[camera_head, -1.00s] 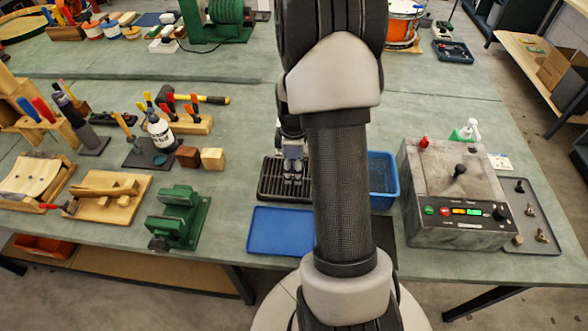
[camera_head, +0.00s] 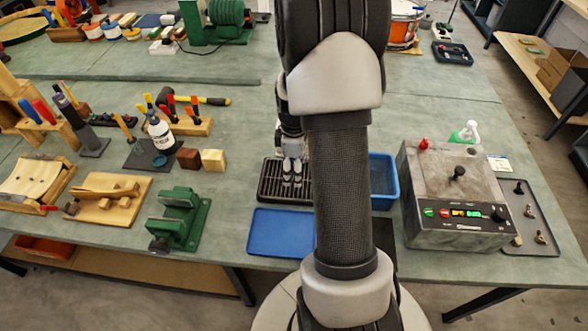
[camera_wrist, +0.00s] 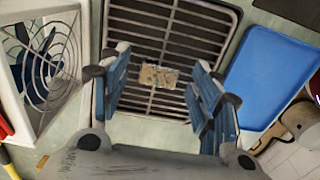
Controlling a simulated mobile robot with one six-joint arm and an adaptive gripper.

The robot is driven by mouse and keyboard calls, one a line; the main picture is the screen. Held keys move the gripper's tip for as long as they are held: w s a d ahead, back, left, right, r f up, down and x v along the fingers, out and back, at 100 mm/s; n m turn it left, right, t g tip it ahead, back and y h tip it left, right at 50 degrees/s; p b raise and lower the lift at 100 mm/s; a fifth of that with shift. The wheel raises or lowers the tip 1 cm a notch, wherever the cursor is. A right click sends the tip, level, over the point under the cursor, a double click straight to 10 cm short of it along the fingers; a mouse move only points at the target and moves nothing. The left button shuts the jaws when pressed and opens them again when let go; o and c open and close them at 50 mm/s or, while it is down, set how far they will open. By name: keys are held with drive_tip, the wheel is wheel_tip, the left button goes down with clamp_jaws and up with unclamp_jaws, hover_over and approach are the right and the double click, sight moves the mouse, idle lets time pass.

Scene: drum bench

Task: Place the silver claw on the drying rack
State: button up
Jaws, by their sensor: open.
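The drying rack (camera_head: 270,192) is a dark slatted grate on the bench, left of my forearm; it also fills the middle of the wrist view (camera_wrist: 180,22). My gripper (camera_head: 292,181) is low over the rack. In the wrist view my gripper (camera_wrist: 160,88) is open, with a blue-padded finger on each side. A small worn silver-tan piece, apparently the silver claw (camera_wrist: 158,77), lies on the slats between the fingers, with a gap on both sides. It is too small to make out in the head view.
A blue tray (camera_head: 278,232) lies in front of the rack and a blue bin (camera_head: 383,178) stands to its right. A grey machine (camera_head: 455,200) and a dark tray (camera_head: 545,222) with several small metal parts are farther right. A green vise (camera_head: 180,220) stands left.

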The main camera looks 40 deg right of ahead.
drive_tip(key=a+r+m+t+p, duration=0.15)
drive_tip(key=a+r, duration=0.25)
drive_tip(key=r, duration=0.5)
drive_tip(key=a+r+g+p, duration=0.1)
drive_tip(key=a+r+p, duration=0.15)
drive_tip(key=r, duration=0.65)
drive_tip(key=s+a+r+m+t, duration=0.2)
drive_tip(key=s+a+r+m, duration=0.1)
drive_tip(key=s+a, duration=0.4)
drive_tip(key=s+a+r+m+t, duration=0.2)
drive_tip(key=s+a+r, duration=0.4)
drive_tip(key=a, duration=0.5)
drive_tip(key=shift+s+a+m+b, duration=0.2)
drive_tip(key=shift+s+m+b, duration=0.2)
drive_tip(key=shift+s+m, duration=0.5)
drive_tip(key=shift+r, duration=0.1)
